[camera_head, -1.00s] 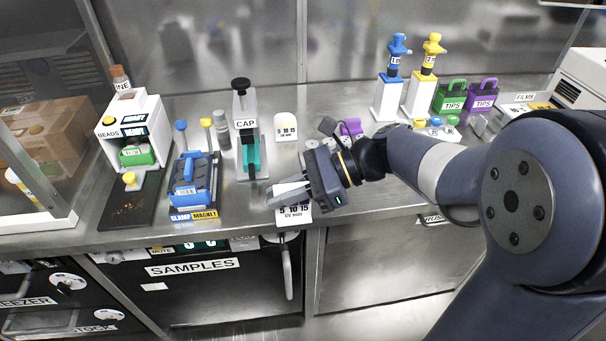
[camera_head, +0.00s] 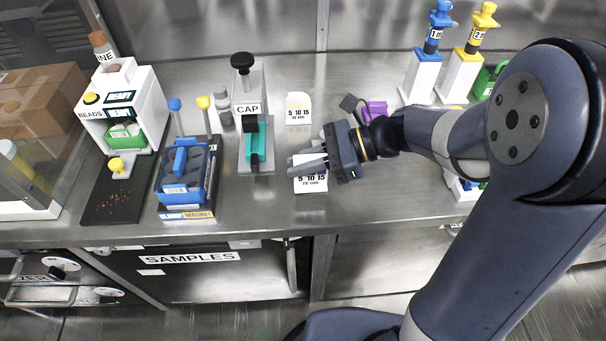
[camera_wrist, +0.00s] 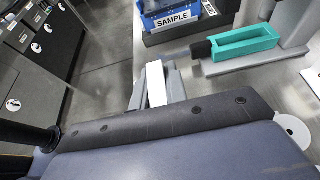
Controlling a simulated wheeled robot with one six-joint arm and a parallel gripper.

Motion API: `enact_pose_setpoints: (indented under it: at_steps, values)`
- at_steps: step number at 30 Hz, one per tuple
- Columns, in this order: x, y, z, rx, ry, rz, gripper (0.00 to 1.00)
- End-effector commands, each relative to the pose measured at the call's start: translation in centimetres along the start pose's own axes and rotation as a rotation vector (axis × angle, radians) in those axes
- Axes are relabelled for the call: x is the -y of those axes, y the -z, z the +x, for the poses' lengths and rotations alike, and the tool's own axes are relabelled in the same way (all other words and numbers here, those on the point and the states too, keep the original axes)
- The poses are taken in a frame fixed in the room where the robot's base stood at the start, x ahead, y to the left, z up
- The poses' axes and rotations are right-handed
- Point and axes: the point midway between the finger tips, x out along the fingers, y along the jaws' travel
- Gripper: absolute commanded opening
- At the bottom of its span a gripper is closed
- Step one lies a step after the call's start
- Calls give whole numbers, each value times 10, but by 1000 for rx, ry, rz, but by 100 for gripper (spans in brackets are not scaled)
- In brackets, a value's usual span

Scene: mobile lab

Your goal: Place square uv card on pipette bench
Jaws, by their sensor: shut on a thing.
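A white square UV card (camera_head: 311,184) marked "5 10 15 UV min" is between the fingers of my gripper (camera_head: 306,164), near the bench's front edge. My gripper is shut on it. The white card also shows between the grey fingers in the wrist view (camera_wrist: 156,84). I cannot tell whether its lower side touches the bench. A second UV card (camera_head: 298,108) with a rounded top stands further back. The steel bench (camera_head: 350,215) runs across the head view; a blue pipette (camera_head: 436,28) and a yellow pipette (camera_head: 479,28) stand on white holders at its right.
The CAP press (camera_head: 247,108) with its teal part stands left of my gripper. Left of it are the blue magnet rack (camera_head: 186,172), a dark mat (camera_head: 115,200) and the white beads dispenser (camera_head: 122,100). A purple item (camera_head: 375,108) is behind my wrist. Bare steel lies right of the card.

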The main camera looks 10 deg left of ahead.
Motion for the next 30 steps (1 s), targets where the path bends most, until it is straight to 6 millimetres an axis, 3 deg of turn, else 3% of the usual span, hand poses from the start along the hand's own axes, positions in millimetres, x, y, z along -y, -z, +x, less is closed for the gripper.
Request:
enact_pose_setpoints:
  at_steps: [7, 18, 19, 26, 30]
  values:
    - [0, 31, 13, 1, -1, 3, 0]
    - [0, 35, 14, 0, 0, 0, 0]
    - [0, 34, 14, 0, 0, 0, 16]
    - [0, 34, 14, 0, 0, 0, 34]
    - [0, 34, 14, 0, 0, 0, 36]
